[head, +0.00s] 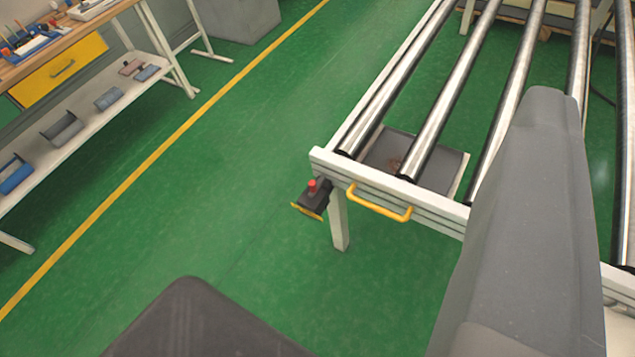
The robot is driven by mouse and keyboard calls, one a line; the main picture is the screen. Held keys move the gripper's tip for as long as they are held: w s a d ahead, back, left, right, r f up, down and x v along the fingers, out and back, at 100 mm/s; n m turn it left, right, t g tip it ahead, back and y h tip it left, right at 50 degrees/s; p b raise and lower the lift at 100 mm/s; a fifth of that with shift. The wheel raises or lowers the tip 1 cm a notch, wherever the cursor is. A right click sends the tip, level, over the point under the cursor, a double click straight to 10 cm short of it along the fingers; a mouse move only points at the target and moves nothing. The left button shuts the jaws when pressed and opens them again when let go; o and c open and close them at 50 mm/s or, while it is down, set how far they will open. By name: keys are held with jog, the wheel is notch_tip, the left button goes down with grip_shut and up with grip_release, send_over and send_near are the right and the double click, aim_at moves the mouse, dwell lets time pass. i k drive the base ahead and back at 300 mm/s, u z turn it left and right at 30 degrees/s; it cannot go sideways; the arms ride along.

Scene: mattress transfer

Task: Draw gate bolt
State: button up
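No part is plainly recognisable as the gate bolt. A white end rail (428,196) closes the near end of the roller conveyor and carries a curved yellow handle (380,206). A small dark box with a red knob (312,186) and a yellow lower edge sits at the rail's left corner, by the leg. My gripper (369,187) shows as two wide-apart grey fingers, one dark at the lower left and one lighter at the right. It is open, with nothing seen between the fingers. The right finger hides part of the rail and rollers.
Several steel rollers (455,90) run away at the upper right, with a grey tray (400,150) beneath. A workbench with a yellow drawer (60,70) and a shelf of bins (62,128) stands at left. Green floor between is clear, crossed by a yellow line (150,160).

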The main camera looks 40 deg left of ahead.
aim_at(315, 185)
jog(key=k, duration=1.3)
jog(key=u, duration=0.35)
jog(key=i, duration=1)
jog(key=u, duration=0.65)
jog(key=i, duration=0.85)
jog(key=u, duration=0.1)
